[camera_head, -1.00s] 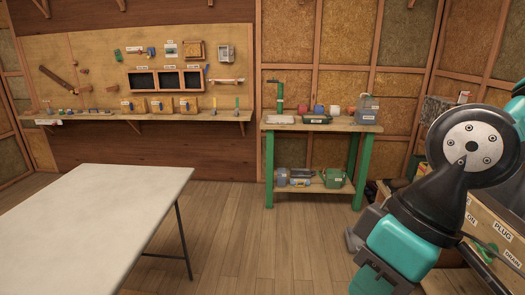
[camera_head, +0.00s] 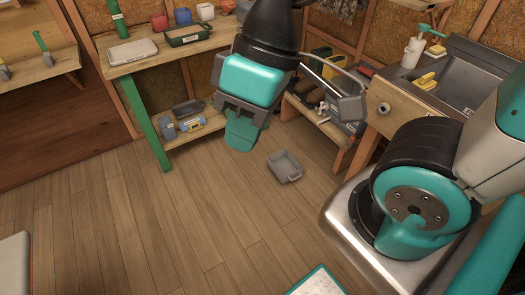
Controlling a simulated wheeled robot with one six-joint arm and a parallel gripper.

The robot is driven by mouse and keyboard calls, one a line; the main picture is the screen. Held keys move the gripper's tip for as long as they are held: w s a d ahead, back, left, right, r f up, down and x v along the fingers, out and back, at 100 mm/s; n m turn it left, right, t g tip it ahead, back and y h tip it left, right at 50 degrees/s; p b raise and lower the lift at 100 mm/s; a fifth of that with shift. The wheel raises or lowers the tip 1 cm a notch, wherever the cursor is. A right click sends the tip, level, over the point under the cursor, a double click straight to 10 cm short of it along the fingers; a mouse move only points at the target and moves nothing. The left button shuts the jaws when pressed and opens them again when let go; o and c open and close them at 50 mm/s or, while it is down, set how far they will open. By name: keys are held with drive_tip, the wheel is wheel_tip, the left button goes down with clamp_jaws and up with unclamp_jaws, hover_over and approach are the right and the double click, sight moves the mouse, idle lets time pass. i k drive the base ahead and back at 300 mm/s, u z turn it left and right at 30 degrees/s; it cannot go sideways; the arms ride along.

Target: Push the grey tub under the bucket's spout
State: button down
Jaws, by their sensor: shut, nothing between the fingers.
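The grey tub (camera_head: 284,167) is a small open rectangular container. It stands upright on the wooden floor, near the middle of the view. My gripper (camera_head: 240,141) points down, to the left of the tub and higher in the picture. Its teal fingers are shut and empty, and they appear apart from the tub. I cannot make out the bucket or its spout for certain; my arm covers part of the workbench and the space behind it.
A workbench (camera_head: 116,55) with green legs stands at the back left, with containers on top and on its lower shelf. A grey sink (camera_head: 472,77) in a wooden cabinet is at the right. The floor (camera_head: 190,220) left of the tub is clear.

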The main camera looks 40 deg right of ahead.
sight(283, 165)
drive_tip(key=z, duration=0.15)
drive_tip(key=i, duration=1.45)
drive_tip(key=z, duration=0.15)
